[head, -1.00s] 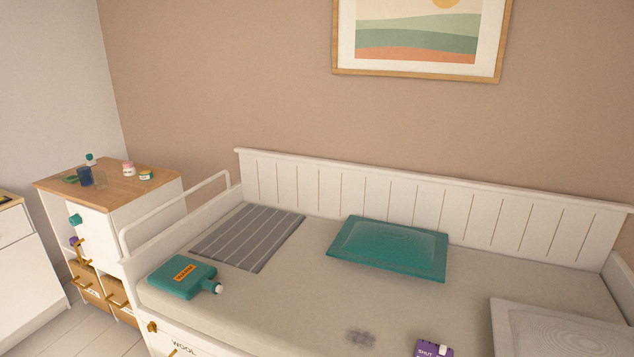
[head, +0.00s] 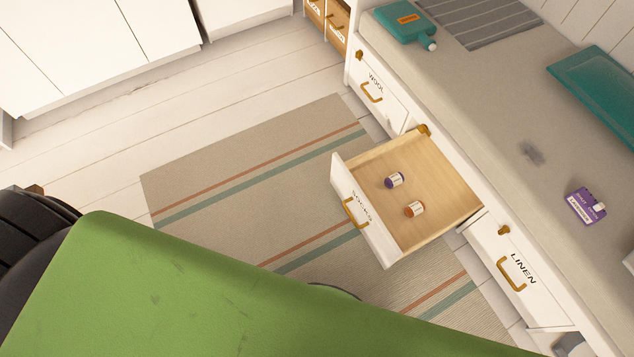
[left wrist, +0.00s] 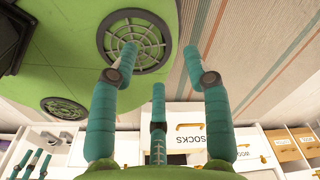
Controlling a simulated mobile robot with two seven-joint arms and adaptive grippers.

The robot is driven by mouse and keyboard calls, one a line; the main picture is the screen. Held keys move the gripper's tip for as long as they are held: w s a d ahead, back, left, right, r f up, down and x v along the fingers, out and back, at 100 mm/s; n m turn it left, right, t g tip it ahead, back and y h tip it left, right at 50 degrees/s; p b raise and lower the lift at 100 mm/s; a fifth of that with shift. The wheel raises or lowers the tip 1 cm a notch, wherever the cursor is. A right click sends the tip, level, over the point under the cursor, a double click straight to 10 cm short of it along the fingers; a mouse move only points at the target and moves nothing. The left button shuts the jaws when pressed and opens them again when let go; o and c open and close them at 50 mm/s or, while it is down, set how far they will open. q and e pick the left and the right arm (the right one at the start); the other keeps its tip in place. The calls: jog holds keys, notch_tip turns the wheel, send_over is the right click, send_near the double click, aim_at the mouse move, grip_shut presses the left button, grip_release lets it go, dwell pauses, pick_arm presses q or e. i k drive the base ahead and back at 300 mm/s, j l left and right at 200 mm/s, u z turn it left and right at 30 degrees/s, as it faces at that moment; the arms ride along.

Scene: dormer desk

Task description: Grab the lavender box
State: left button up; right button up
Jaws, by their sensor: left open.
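A small purple box (head: 588,207) with a white label and a white piece at its side lies on the bed, at the right of the head view; it looks like the lavender box. Its label is too small to read surely. My left gripper (left wrist: 160,68) shows in the left wrist view with its teal fingers spread and nothing between them. Neither gripper shows in the head view, and the box cannot be made out in the left wrist view.
An open SOCKS drawer (head: 444,176) juts out below the bed, holding a purple-capped bottle (head: 394,180) and an orange-capped bottle (head: 414,209). WOOL (head: 384,88) and LINEN (head: 511,262) drawers flank it. The striped rug (head: 235,190) is clear.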

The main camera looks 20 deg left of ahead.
aim_at(581, 201)
jog(key=k+z, duration=0.1)
jog(key=z, duration=1.35)
